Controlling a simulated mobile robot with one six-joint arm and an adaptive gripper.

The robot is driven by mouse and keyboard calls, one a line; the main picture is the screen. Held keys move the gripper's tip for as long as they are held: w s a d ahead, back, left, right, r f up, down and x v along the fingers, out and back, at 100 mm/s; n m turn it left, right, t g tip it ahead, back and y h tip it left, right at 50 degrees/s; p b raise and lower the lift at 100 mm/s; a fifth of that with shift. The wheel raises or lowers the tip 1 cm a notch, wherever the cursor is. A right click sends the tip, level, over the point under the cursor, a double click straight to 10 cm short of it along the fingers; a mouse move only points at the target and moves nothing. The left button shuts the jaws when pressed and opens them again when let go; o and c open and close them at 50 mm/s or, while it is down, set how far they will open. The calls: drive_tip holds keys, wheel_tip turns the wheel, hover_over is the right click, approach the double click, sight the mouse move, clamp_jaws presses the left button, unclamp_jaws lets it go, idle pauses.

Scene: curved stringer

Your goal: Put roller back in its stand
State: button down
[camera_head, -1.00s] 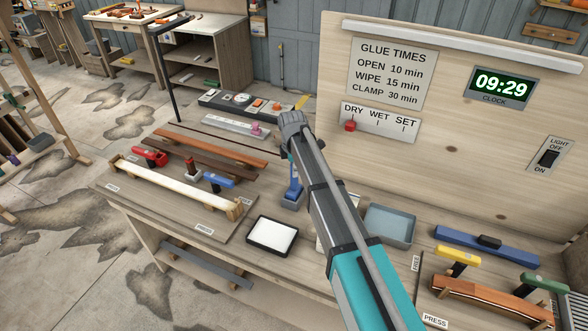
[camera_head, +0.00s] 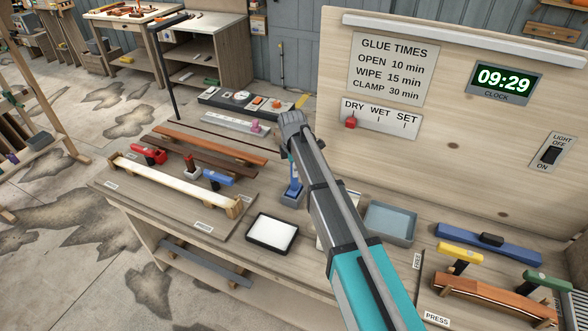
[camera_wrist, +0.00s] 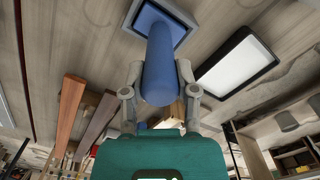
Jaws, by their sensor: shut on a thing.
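The roller (camera_wrist: 160,65), seen as a blue cylinder in the wrist view, is between the two fingers of my gripper (camera_wrist: 158,88), which is shut on it. Its far end meets or overlaps the dark blue square stand (camera_wrist: 181,31); I cannot tell whether it is seated. In the head view the stand (camera_head: 291,200) is on the bench left of my arm, with a blue upright part above it. My arm hides much of the gripper and roller there.
A black tray with a white surface (camera_head: 272,232) lies close to the stand. A grey-blue bin (camera_head: 389,223) is right of my arm. Wood strips (camera_head: 213,143) and a clamped pale strip (camera_head: 172,185) lie to the left. An upright board (camera_head: 455,145) stands behind.

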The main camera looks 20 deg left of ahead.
drive_tip(key=shift+f, duration=0.1)
drive_tip(key=shift+c, duration=1.5)
unclamp_jaws()
drive_tip(key=o, duration=0.3)
drive_tip(key=shift+r, duration=0.2)
drive_tip(key=shift+r+p, duration=4.4)
drive_tip(key=shift+p, duration=0.1)
drive_tip(key=shift+d, duration=0.1)
